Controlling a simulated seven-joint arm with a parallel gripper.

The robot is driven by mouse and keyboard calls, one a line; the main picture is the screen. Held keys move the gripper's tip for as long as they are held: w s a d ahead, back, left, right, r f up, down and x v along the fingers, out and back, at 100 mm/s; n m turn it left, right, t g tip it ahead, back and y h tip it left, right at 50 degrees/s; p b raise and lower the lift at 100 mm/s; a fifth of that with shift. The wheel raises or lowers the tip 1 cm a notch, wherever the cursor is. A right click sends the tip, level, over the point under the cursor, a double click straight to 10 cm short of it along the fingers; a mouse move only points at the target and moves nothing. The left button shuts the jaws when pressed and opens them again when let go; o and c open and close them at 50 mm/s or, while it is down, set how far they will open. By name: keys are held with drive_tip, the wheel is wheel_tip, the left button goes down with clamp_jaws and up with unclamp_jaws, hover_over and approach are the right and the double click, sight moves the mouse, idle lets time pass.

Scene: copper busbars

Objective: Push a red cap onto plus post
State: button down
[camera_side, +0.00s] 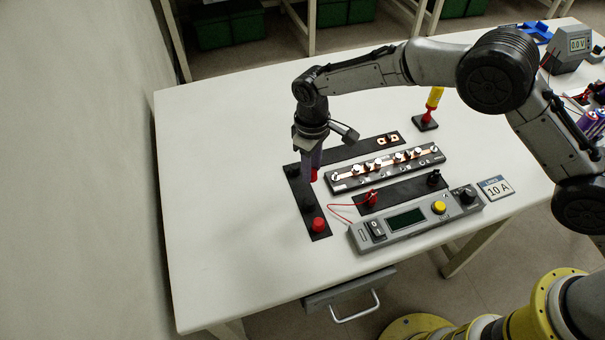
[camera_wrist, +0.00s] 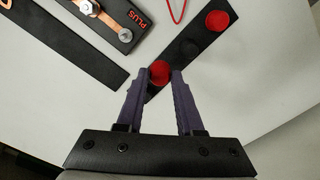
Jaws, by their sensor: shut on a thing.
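My gripper (camera_side: 314,174) points down over the left black strip and is shut on a red cap (camera_wrist: 160,71), which also shows at the fingertips in the side view (camera_side: 314,177). Whether the cap touches the strip or hangs above it, I cannot tell. The plus post (camera_wrist: 125,35) is a bare silver bolt beside the red PLUS lettering, at the near end of the busbar block (camera_wrist: 108,23). In the side view it is at the block's left end, just right of my gripper. A second red cap (camera_side: 319,225) stands on the strip's front end.
A black cap (camera_wrist: 188,48) sits on the strip between the two red ones. A grey meter unit (camera_side: 415,224) with a red lead lies in front of the block. A yellow-handled tool (camera_side: 434,98) stands behind. The table's left side is clear.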

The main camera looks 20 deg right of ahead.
sight(336, 173)
drive_tip(key=shift+m, duration=0.3)
drive_tip(key=d+r, duration=0.1)
drive_tip(key=d, duration=0.1)
drive_tip(key=d+r, duration=0.1)
drive_tip(key=d, duration=0.1)
drive_tip(key=d+r, duration=0.1)
drive_tip(key=d, duration=0.1)
drive_tip(key=shift+w+d+r, duration=0.15)
drive_tip(key=shift+d+r, duration=0.2)
drive_tip(key=shift+r, duration=0.05)
drive_tip(key=shift+f, duration=1.7)
drive_tip(key=shift+f, duration=1.7)
drive_tip(key=shift+f, duration=0.2)
drive_tip(key=shift+c, duration=2.3)
unclamp_jaws()
